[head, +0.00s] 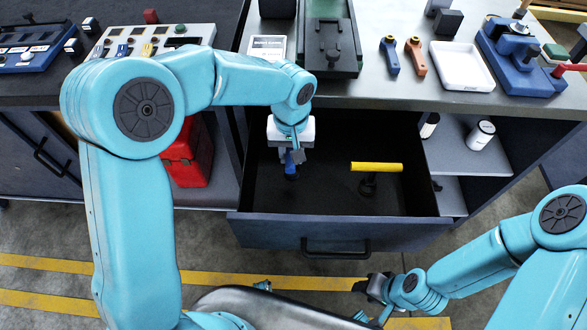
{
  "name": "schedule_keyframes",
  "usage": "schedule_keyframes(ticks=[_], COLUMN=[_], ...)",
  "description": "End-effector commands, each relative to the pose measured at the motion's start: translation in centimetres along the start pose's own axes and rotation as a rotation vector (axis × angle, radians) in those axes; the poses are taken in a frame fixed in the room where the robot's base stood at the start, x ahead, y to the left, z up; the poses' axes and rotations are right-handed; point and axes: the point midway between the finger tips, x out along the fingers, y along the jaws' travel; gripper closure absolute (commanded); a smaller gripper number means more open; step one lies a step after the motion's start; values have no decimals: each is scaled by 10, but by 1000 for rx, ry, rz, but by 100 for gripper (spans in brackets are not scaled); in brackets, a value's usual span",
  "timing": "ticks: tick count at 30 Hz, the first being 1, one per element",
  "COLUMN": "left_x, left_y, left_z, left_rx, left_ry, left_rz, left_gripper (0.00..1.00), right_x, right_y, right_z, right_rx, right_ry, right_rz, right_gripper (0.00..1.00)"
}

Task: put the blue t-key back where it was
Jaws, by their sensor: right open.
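The blue t-key (290,164) shows in the open drawer (335,232), at its left side, directly under my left gripper (290,157). Only a short blue part and a dark lower end of it show. The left fingers are at its top, partly hidden by the wrist; I cannot tell whether they are shut on it or whether its lower end touches the drawer floor. My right gripper (368,286) is open and empty, low in front of the drawer.
A yellow t-key (376,167) stands upright in the drawer's right half. The counter behind carries blue and orange-handled tools (415,55), a white tray (461,66) and a blue vise-like device (520,60). A red box (188,155) sits on the shelf left of the drawer.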

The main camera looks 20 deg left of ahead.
Motion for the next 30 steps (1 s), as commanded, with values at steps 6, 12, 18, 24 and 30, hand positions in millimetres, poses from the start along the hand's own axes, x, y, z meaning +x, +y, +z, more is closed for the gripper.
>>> schedule_keyframes(ticks=[6,12,18,24,30], left_x=[24,51,66,68,70], left_y=[2,3,4,4,4], left_z=[-2,-3,-4,-4,-4], left_rx=[-1,2,0,0,0], left_ry=[1,-1,3,2,1], left_rz=[0,-1,1,1,1], left_gripper=[100,100,100,100,47], right_x=[2,5,6,8,9], right_y=[1,2,2,3,3], right_z=[0,0,0,0,0], right_rx=[0,0,0,0,0], right_ry=[0,0,0,0,0], right_rz=[0,0,0,0,0], right_gripper=[57,57,57,57,57])
